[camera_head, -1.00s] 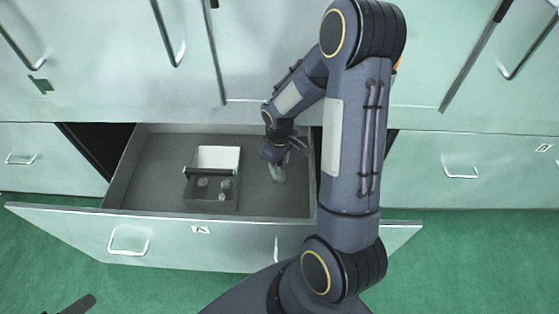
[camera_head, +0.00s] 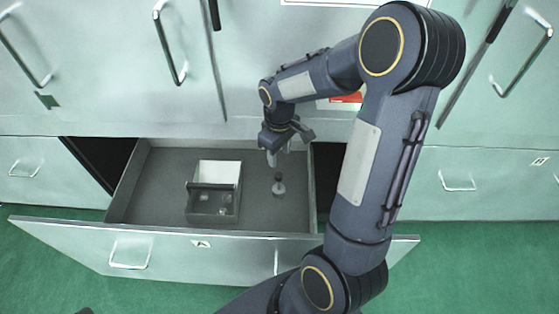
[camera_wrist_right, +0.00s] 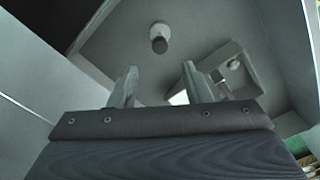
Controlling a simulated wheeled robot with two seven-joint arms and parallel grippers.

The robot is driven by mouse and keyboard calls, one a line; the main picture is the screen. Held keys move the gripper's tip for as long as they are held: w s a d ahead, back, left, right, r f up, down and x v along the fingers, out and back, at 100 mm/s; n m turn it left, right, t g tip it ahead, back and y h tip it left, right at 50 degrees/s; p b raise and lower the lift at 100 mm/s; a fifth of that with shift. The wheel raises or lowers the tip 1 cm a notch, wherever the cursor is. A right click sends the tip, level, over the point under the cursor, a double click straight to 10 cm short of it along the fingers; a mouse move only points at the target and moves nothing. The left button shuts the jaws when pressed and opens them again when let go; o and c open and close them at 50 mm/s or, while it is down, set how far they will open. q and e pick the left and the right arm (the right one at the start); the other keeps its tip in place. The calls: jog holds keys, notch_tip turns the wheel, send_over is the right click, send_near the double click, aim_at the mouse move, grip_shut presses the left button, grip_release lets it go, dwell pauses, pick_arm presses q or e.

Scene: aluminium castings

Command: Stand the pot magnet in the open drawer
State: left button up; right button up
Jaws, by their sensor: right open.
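The pot magnet (camera_head: 278,186) stands upright on the floor of the open drawer (camera_head: 160,170), right of the box inside it. It also shows in the right wrist view (camera_wrist_right: 158,40), clear of the jaws. My right gripper (camera_head: 284,150) is above the back right part of the drawer, behind and above the magnet. Its jaws are open and empty in the right wrist view (camera_wrist_right: 158,88). My left gripper is not clearly seen in the head view.
A box with a white part and small round pieces (camera_head: 213,200) sits in the drawer's middle. The drawer front (camera_head: 175,253) juts out over the green floor (camera_head: 470,270). Closed cabinet doors (camera_head: 110,70) rise behind. The drawer floor left of the box is clear.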

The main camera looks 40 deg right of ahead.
jog(key=s+a+r+m+t+y, duration=0.2)
jog(key=s+a+r, duration=0.4)
jog(key=s, duration=0.2)
jog(key=s+a+r+m+t+y, duration=0.1)
jog(key=s+a+r+m+t, duration=0.1)
jog(key=s+a+r, duration=0.4)
jog(key=shift+s+a+m+t+y, duration=0.2)
jog(key=shift+s+m+t+y, duration=0.15)
jog(key=shift+s+t, duration=0.5)
